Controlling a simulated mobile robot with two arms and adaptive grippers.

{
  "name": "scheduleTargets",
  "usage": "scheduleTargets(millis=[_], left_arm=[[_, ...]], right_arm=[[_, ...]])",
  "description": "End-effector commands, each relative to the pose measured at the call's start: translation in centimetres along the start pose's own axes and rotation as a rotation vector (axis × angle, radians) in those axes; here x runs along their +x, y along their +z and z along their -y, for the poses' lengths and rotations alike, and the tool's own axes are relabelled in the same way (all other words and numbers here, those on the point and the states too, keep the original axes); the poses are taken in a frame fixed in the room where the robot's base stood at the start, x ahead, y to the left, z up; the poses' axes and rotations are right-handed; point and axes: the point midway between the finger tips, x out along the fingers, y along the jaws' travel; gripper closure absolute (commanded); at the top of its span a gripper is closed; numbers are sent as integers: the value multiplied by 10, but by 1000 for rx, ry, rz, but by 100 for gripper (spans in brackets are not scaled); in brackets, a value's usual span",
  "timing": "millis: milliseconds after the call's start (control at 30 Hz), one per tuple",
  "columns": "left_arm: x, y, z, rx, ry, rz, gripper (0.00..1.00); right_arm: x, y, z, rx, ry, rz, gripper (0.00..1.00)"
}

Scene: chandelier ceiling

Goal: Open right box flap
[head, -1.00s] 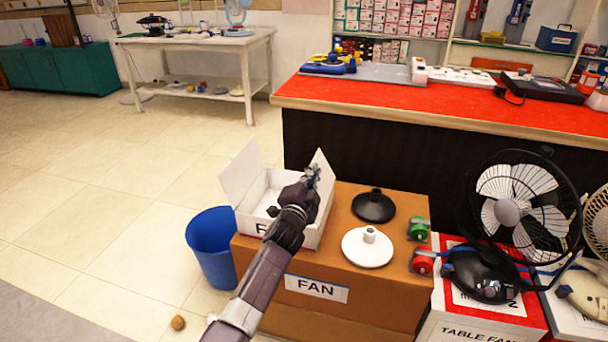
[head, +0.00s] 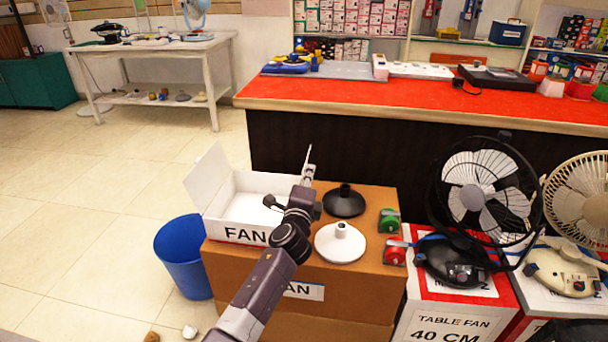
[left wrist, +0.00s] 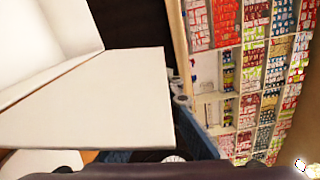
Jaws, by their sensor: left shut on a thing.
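A white box (head: 232,232) marked FAN stands open-topped on a larger brown carton (head: 345,264). Its left flap (head: 207,174) stands up and leans outward. Its right flap (head: 307,158) shows as a narrow white strip at my left gripper (head: 306,178), which is shut on it. The arm hides the box's right front corner and much of the flap. In the left wrist view the flap is a broad white panel (left wrist: 95,105) close to the camera, with the box's pale inside at upper left. My right gripper is not in view.
A black fan base (head: 344,205) and a white one (head: 340,249) stand on the carton right of the arm, with green and red parts (head: 389,221) beyond. A blue bin (head: 183,262) stands left. The red-topped counter (head: 400,100) is behind.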

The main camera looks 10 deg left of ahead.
Motion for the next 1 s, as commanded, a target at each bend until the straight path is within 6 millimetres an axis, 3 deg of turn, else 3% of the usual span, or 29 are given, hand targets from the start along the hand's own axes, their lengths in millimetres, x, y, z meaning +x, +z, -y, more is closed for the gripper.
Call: scheduleTargets(millis=[533, 700, 1000], left_arm=[[0, -3, -1, 24, 1, -1, 100], [0, -3, -1, 23, 1, -1, 77], [0, -3, -1, 23, 1, -1, 77]], right_arm=[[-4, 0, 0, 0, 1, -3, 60], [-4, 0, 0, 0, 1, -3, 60], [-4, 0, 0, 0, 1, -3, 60]])
